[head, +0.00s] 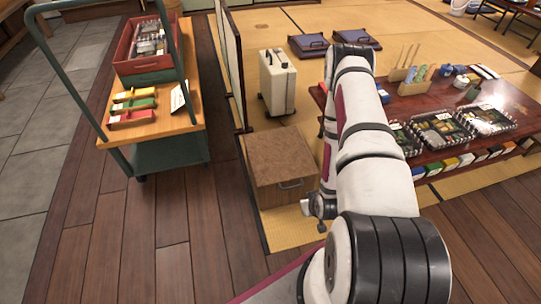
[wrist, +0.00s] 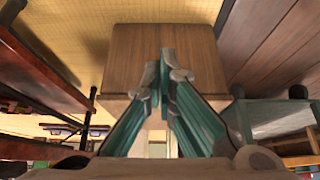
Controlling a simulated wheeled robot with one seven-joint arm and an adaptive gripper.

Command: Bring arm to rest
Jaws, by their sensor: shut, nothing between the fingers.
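My arm reaches forward in the head view, rising from the bottom right and bent at the top, over the edge of the tatami. My gripper (wrist: 165,68) shows in the wrist view with its two teal fingers together at the tips and nothing held between them. A brown wooden box (wrist: 190,50) lies beyond the fingertips; it also shows in the head view (head: 275,160), just left of my arm. The gap between the fingertips and the box cannot be told. In the head view my arm hides most of the gripper.
A low dark red table (head: 430,105) with lunch boxes stands right of my arm. A green cart (head: 165,150) carrying a red crate (head: 122,62) stands at left. A white suitcase (head: 278,85) and a folding screen (head: 233,65) stand behind the box. Wooden floor between cart and tatami is clear.

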